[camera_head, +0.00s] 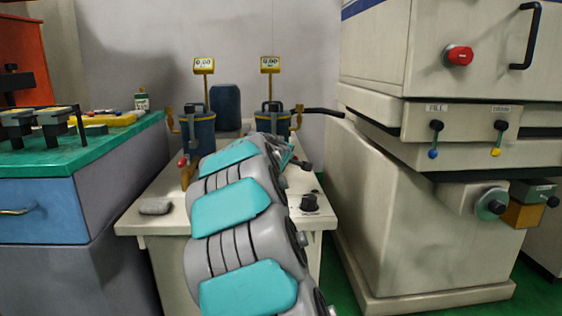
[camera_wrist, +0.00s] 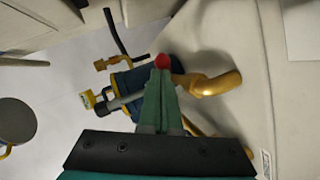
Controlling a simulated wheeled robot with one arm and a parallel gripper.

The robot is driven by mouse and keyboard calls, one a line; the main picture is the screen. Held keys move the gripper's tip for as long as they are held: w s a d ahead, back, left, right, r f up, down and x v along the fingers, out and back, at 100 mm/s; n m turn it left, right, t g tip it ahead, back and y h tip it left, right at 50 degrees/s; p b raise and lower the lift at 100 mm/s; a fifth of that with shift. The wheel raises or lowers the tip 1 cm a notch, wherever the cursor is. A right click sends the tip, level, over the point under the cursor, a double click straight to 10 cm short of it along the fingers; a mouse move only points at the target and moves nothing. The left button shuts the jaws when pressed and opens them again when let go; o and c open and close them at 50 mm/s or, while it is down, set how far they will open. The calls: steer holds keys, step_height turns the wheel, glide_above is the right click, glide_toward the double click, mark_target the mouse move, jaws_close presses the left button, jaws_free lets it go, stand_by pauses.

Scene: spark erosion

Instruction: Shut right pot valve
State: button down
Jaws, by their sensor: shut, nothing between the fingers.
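The right pot (camera_head: 268,121) is a dark blue cylinder with a yellow-framed gauge (camera_head: 270,65) above it; my arm hides its lower part. In the wrist view a blue pot (camera_wrist: 131,82) with a brass outlet pipe (camera_wrist: 215,85) lies just beyond my gripper. It appears to be the right pot. A red knob (camera_wrist: 162,61), apparently the valve handle's end, shows right at the fingertips; I cannot tell whether they touch it. My gripper (camera_wrist: 161,76) has its green fingers shut together with nothing between them. The valve's lever is hidden behind the fingers.
The left pot (camera_head: 199,132) stands on the same pale bench (camera_head: 150,190), with a red-tipped valve handle (camera_head: 183,161). A large machine (camera_head: 400,190) stands close on the right.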

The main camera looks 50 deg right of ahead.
steer(key=shift+s+d+f+b, duration=0.15)
steer(key=shift+d+b, duration=0.15)
steer(key=shift+d, duration=1.5)
steer(key=shift+w+d, duration=0.2)
steer(key=shift+d, duration=0.45)
steer(key=shift+w+d, duration=0.15)
steer(key=shift+d, duration=0.55)
